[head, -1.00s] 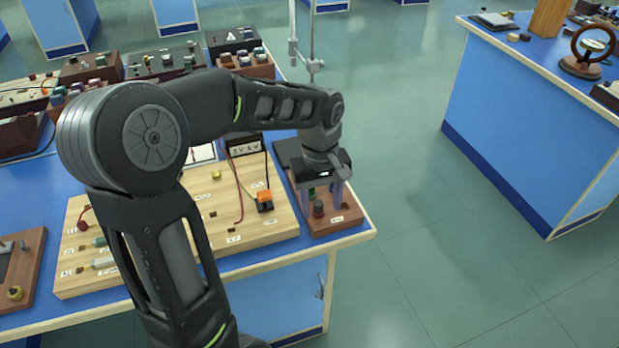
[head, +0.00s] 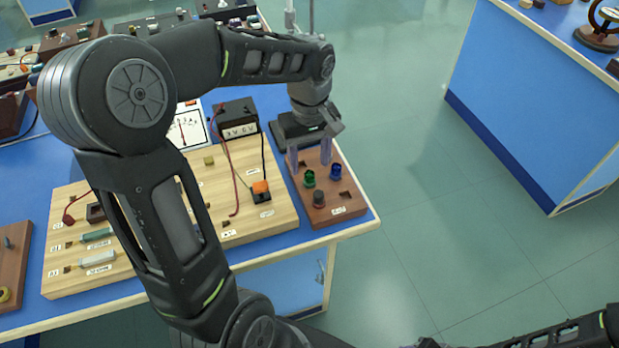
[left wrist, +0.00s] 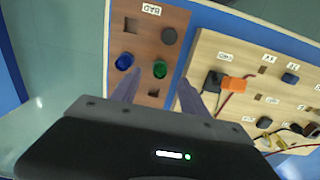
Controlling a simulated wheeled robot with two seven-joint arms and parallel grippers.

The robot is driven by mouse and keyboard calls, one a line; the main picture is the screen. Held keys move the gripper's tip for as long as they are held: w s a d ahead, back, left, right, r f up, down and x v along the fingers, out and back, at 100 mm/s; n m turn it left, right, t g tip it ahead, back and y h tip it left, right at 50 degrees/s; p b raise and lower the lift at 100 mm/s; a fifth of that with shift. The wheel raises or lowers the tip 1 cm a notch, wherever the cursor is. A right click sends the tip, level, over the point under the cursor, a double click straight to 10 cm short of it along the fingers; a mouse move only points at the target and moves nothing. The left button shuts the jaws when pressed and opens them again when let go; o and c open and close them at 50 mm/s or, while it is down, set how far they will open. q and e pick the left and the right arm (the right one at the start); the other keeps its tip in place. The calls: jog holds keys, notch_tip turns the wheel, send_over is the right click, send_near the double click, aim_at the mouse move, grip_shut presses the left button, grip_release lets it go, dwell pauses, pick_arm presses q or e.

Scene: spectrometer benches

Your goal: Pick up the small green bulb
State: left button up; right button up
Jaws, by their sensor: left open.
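The small green bulb (head: 309,178) sits upright in the reddish-brown wooden block (head: 345,199) at the right end of the near bench. It also shows in the left wrist view (left wrist: 160,69), between and just beyond the two fingertips. A blue bulb (head: 336,171) stands to its right in the head view, and a dark grey knob-like piece (head: 318,198) stands in front of it. My left gripper (head: 310,155) is open and empty, pointing down just behind and above the green bulb, apart from it. My right gripper is not visible.
A pale wooden circuit board (head: 215,225) lies left of the block, with a black meter (head: 237,119), wires and an orange-topped part (head: 261,190). Square sockets in the block are empty. Another blue bench (head: 545,110) stands right, across open floor.

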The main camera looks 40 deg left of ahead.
aim_at(310, 173)
pick_arm(q)
jog(key=shift+f, duration=0.2)
notch_tip(310, 173, down, 5)
jog(key=shift+f+p, duration=0.1)
jog(key=shift+p, duration=0.25)
jog(key=shift+c, duration=0.3)
dwell(0.3)
grip_shut()
dwell(0.4)
